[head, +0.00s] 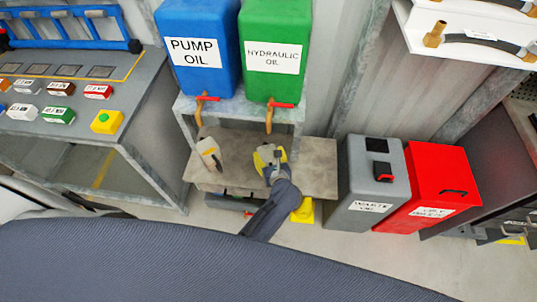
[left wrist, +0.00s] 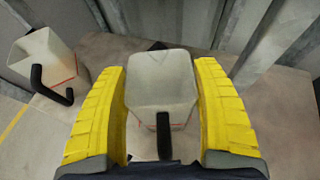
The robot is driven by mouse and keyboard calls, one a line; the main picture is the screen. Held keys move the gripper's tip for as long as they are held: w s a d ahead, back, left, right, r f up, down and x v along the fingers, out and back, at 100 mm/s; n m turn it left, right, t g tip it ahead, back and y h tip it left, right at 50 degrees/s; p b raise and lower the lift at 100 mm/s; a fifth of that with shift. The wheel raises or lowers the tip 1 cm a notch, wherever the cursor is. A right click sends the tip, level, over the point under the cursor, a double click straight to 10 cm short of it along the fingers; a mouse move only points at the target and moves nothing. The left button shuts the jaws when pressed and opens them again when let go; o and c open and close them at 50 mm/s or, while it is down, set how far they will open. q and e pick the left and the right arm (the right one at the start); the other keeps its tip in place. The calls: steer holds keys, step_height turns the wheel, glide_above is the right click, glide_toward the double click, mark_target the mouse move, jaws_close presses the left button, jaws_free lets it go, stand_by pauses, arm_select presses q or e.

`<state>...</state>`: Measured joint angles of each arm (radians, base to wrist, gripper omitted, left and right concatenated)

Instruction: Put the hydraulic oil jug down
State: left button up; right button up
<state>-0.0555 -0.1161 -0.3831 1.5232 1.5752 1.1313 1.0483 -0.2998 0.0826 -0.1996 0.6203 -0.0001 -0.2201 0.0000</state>
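A pale, translucent jug with a black handle, taken as the hydraulic oil jug (left wrist: 162,82), stands upright on the low metal bench (head: 315,170), below the green hydraulic oil tank (head: 273,45). Its label is not readable. My left gripper (head: 270,157) is above the bench at this jug. In the left wrist view its yellow fingers (left wrist: 161,110) are spread wide, one on each side of the jug, with the black handle between them and clear of both. Whether they touch the jug's sides is hard to tell. My right gripper is not in view.
A second pale jug (head: 208,153) with a black handle stands to the left on the bench, also in the left wrist view (left wrist: 42,55). The blue pump oil tank (head: 198,45) is above it. Grey (head: 365,190) and red (head: 437,190) bins stand right. The bench's right end is clear.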

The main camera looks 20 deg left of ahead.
arm_select(q)
steer(key=o, duration=0.5)
steer(key=shift+c, duration=0.2)
steer(key=shift+r, duration=0.2)
steer(key=shift+v, duration=1.95)
